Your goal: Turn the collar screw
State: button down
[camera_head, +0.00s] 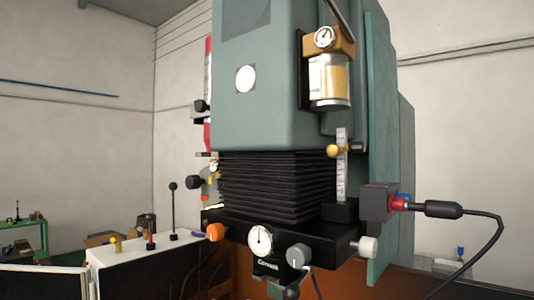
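A large green machine head (290,120) with a black bellows (275,185) below it fills the middle of the head view. A black crossbar (335,235) under the bellows carries a round white dial (259,241), a grey round knob (299,254), an orange knob (214,231) and a white knob (367,246). I cannot tell whether any of these is the collar screw. No chuck can be made out. My gripper is not in view.
A gauge with a clear bowl (329,80) hangs on the machine's right side. A box with a plug and black cable (440,209) sticks out at right. A white cabinet with levers (145,262) stands at lower left, and a green bench (22,225) at far left.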

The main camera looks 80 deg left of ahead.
aim_at(356, 147)
jog(key=u, duration=2.45)
